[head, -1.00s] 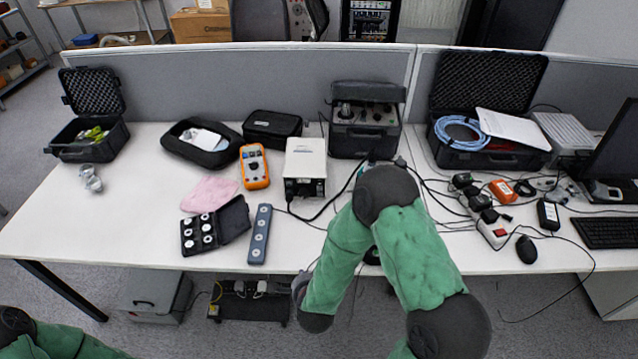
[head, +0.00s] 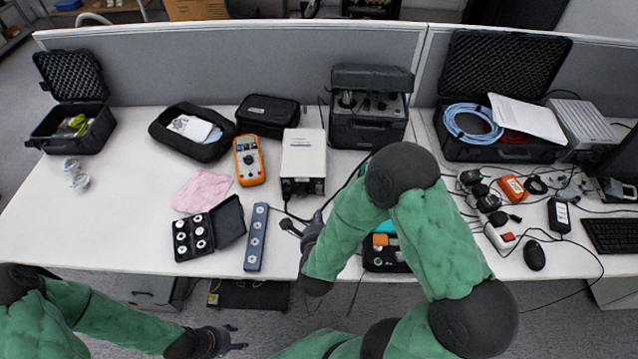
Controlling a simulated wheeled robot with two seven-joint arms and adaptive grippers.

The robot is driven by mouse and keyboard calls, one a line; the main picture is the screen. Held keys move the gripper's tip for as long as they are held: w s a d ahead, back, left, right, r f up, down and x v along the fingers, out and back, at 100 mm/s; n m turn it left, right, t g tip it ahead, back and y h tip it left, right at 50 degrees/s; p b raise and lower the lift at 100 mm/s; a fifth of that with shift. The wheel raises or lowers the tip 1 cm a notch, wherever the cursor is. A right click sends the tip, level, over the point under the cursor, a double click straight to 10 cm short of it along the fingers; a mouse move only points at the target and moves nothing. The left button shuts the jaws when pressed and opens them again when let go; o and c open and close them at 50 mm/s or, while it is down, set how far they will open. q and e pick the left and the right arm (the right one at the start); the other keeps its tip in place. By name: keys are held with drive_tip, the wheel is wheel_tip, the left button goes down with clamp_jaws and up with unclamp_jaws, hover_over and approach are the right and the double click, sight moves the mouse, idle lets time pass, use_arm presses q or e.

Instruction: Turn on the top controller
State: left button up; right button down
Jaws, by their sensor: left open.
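A white box-shaped unit (head: 303,155) stands on the table with a dark front panel facing me. Behind it to the right is an open black case (head: 367,128) with knobs on its top panel. I cannot tell which of these is the top controller, nor whether either is on.
A blue strip (head: 256,238), a black case of discs (head: 194,237) and an orange meter (head: 249,162) lie left of the white unit. Cables run right of it. A power strip (head: 499,235) is at right. The table's left front (head: 110,220) is clear.

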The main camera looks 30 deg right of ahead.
drive_tip(key=shift+s, duration=0.1)
drive_tip(key=b, duration=0.4)
approach(319, 183)
drive_tip(key=w+d+f, duration=0.1)
drive_tip(key=w, duration=0.1)
drive_tip(key=w+d+f, duration=0.1)
drive_tip(key=f, duration=0.1)
drive_tip(key=shift+w+d+f, duration=0.2)
drive_tip(key=shift+w+f, duration=0.15)
drive_tip(key=shift+w+d, duration=0.35)
drive_tip(key=shift+w, duration=0.25)
drive_tip(key=b, duration=0.2)
drive_tip(key=shift+w+d+f+t+b, duration=0.15)
drive_tip(key=shift+w+f+t+b, duration=0.15)
drive_tip(key=shift+b, duration=0.1)
drive_tip(key=shift+r, duration=0.2)
drive_tip(key=shift+p, duration=0.3)
